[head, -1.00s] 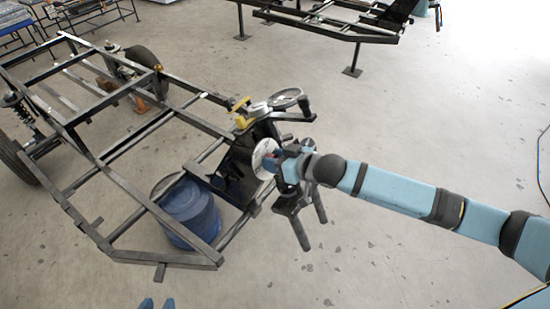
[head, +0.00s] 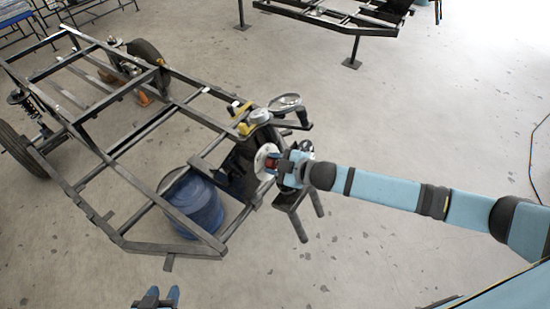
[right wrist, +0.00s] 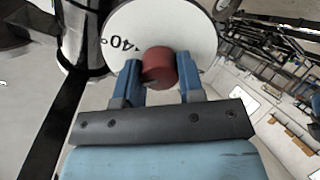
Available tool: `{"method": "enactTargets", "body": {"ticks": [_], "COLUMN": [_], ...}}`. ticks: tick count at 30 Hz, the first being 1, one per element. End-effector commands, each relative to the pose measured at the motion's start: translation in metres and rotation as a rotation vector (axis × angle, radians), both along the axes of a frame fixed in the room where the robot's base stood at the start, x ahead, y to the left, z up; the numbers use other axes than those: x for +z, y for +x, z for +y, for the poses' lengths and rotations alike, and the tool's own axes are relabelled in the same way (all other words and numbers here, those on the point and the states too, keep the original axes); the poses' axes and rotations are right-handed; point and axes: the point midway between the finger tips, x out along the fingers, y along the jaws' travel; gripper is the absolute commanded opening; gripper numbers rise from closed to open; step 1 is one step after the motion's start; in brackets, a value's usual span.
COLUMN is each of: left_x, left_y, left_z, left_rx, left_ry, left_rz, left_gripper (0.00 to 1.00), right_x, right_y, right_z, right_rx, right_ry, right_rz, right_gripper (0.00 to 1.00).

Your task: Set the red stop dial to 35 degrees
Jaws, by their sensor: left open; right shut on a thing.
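The red stop dial (right wrist: 159,68) is a round red knob in front of a white scale disc (right wrist: 195,25) in the right wrist view. A "40°" mark shows on the disc to the left of the knob; the other marks and the dial's exact setting cannot be read. My right gripper (right wrist: 160,75) is shut on the red knob, a finger on each side. In the head view the white disc (head: 264,160) faces my right gripper (head: 283,168), which mostly covers the knob. My left gripper (head: 158,296) is open and empty at the bottom edge, over the floor.
A dark steel frame (head: 150,245) with wheels fills the left, with a blue drum (head: 193,205) inside its near end. A yellow part (head: 241,118) and a handwheel (head: 285,100) sit above the disc.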

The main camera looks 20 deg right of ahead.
Motion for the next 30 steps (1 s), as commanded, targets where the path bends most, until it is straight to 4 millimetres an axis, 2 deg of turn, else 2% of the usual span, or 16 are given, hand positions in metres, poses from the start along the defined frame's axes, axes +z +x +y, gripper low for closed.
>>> {"method": "enactTargets", "body": {"ticks": [12, 28, 29, 30], "left_x": [0.0056, 0.0078, 0.0078, 0.0078], "left_y": [-0.0055, -0.0049, -0.0049, -0.0049], "left_z": [0.0037, 0.0021, 0.0021, 0.0021], "left_rx": [-0.015, -0.014, -0.014, -0.014], "left_ry": [0.02, 0.018, 0.018, 0.018], "left_rz": [-0.002, -0.005, -0.005, -0.005], "left_gripper": [0.43, 0.43, 0.43, 0.43], "right_x": [0.0003, -0.0006, -0.0006, -0.0006], "right_y": [-0.0004, -0.0006, -0.0006, -0.0006], "right_z": [0.0002, 0.0004, 0.0004, 0.0004], "right_rx": [0.068, 0.076, 0.075, 0.075], "right_ry": [-0.126, -0.139, -0.138, -0.138], "right_rz": [-0.098, -0.109, -0.108, -0.108], "right_gripper": [0.12, 0.12, 0.42, 0.52]}}
